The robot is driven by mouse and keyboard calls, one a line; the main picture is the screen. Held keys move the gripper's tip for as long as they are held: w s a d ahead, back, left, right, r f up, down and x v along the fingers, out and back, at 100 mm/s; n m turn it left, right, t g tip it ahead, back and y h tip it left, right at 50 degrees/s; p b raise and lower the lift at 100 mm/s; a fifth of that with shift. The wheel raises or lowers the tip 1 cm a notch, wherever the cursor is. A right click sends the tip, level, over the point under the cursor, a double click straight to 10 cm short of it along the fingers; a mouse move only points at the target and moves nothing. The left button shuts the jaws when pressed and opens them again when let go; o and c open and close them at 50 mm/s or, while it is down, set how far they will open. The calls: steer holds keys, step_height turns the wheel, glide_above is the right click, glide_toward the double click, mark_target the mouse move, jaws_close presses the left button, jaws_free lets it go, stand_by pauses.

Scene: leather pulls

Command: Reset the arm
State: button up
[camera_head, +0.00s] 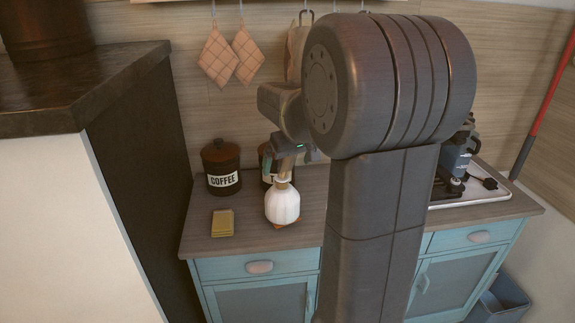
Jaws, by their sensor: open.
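My arm rises large in the middle of the head view and bends over toward the counter. My gripper (287,160) is at its end, pointing down over the counter, open. A white ribbed vessel (282,206) with a tan neck stands upright on the counter directly below it. The neck's top overlaps the gripper in the picture; I cannot tell whether they touch. The fingertips are small and partly hidden.
The wooden counter (235,245) holds a coffee canister (221,168), a second canister partly hidden, and a yellow sponge-like block (222,223). A stove (480,190) with a blue pot (455,160) stands right. Potholders (217,57) hang behind. A tall dark-topped cabinet (85,90) stands left.

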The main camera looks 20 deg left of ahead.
mark_target(282, 177)
steer(key=x, duration=1.2)
steer(key=shift+p, duration=0.4)
steer(key=shift+r, duration=1.05)
steer(key=shift+f, duration=0.1)
